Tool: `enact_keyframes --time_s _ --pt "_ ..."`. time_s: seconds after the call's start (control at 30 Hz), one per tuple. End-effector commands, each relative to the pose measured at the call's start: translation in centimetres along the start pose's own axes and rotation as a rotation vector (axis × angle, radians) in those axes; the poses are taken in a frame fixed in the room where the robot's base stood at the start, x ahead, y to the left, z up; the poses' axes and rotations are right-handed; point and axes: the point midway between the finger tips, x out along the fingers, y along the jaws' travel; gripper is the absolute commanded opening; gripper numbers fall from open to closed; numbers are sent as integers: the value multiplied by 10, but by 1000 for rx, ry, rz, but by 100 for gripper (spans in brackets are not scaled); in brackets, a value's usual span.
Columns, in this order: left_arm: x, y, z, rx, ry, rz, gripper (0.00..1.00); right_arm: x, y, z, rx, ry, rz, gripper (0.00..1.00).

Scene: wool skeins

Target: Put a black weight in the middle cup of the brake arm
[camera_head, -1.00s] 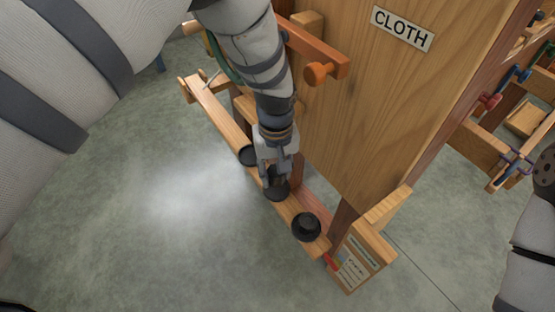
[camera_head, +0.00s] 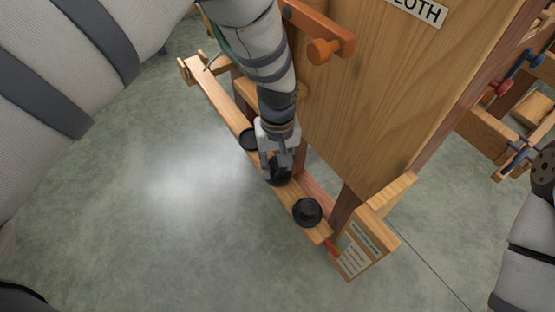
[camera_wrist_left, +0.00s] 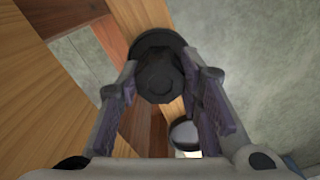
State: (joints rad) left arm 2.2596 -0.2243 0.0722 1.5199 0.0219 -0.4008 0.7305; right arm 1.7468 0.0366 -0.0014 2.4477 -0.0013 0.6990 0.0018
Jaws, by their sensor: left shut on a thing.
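The brake arm (camera_head: 222,101) is a long wooden beam running diagonally beside the wooden cabinet, with black round cups along it. My left gripper (camera_head: 279,166) points down at the middle cup, shut on a black weight (camera_head: 281,176). In the left wrist view the weight (camera_wrist_left: 158,76) sits between the two fingers, over a wider dark round rim. I cannot tell whether it rests on the cup floor. The upper-left cup (camera_head: 249,138) looks empty. A black weight (camera_head: 307,211) stands at the beam's lower-right end. My right gripper is out of view.
The wooden cabinet with a CLOTH sign (camera_head: 416,11) rises right of the beam. An orange peg bar (camera_head: 325,48) juts out near my left arm. A labelled box (camera_head: 358,249) stands at the beam's lower end. Grey floor to the left is clear.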

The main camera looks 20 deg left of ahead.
Motion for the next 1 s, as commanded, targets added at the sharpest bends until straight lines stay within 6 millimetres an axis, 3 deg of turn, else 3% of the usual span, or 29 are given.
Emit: enact_keyframes --time_s 0.23,0.27,0.33,0.37,0.7,0.77,1.0 --pt "5 0 0 0 0 0 0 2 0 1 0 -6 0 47" --pt "5 0 0 0 1 0 38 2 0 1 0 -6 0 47" --pt "4 0 0 0 1 1 53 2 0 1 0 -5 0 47" --pt "4 0 0 0 1 1 57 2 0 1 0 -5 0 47" --pt "-1 0 -1 0 1 0 57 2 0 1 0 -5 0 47" --pt "-12 0 -1 0 2 0 57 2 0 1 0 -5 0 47" --pt "-77 1 -2 -1 5 3 57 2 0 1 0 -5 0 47"
